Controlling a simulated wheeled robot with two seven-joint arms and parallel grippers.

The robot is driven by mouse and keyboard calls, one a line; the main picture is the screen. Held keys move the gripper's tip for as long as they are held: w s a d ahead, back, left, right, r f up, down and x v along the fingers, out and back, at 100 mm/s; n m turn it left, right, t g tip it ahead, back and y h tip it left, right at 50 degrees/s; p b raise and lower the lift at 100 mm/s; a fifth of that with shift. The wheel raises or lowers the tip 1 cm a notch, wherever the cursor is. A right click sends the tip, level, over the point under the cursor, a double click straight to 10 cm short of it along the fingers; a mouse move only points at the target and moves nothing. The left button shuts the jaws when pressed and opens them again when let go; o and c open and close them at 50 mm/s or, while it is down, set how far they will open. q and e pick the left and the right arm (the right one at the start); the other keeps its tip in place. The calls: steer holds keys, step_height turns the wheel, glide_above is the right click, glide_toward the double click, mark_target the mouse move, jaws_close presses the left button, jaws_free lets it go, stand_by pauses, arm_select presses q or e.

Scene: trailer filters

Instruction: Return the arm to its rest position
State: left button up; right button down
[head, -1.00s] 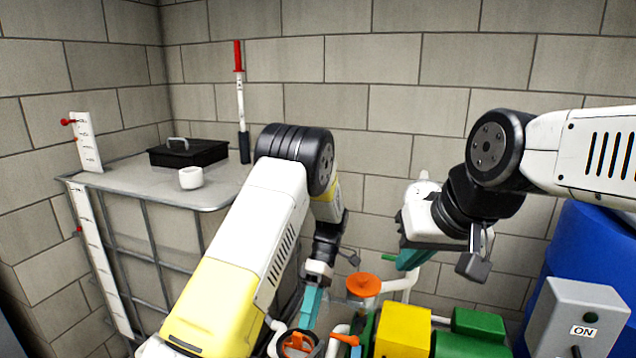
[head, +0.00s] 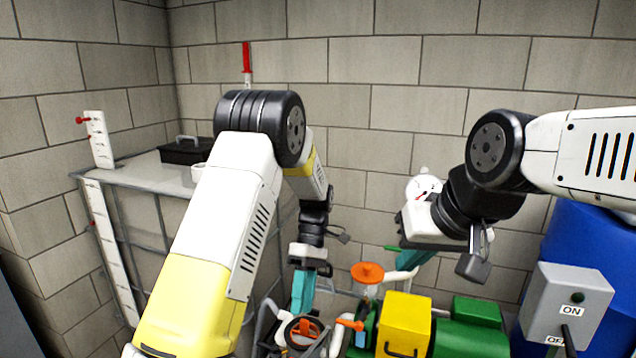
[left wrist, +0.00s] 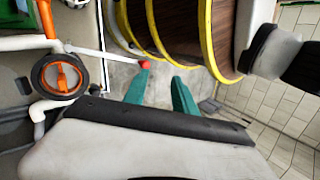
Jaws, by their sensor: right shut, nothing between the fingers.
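My left arm (head: 225,215) reaches in from the left with its elbow raised. My left gripper (head: 303,288) points down in the head view, above and close to the piping with an orange-handled valve (head: 304,330). In the left wrist view its two teal fingers (left wrist: 159,95) are apart with nothing between them. My right arm (head: 590,155) comes in from the right, bent, and its gripper (head: 412,260) hangs near the back wall, shut and empty; its fingers partly show.
An orange knob (head: 367,272), a yellow box (head: 403,325) and a green pump (head: 470,335) stand below the arms. A grey switch box (head: 566,300) and blue drum (head: 590,240) are at right. A caged tank (head: 130,175) with a black case (head: 182,152) is at left.

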arm_select(q)
steer(key=s+a+r+m+t+h, duration=0.1)
steer(key=s+a+r+m+t, duration=0.2)
steer(key=r, duration=0.4)
steer(key=s+a+r+m+t+h, duration=0.1)
steer(key=s+a+r+m+t, duration=0.3)
steer(key=s+r+m+t, duration=0.1)
steer(key=s+a+r+m+t+h, duration=0.1)
steer(key=s+a+r+m+t, duration=0.2)
steer(key=r, duration=0.6)
steer(key=s+m+t, duration=0.2)
steer(key=s, duration=0.1)
steer(key=shift+s+a+r+h, duration=0.35)
steer(key=shift+h, duration=0.05)
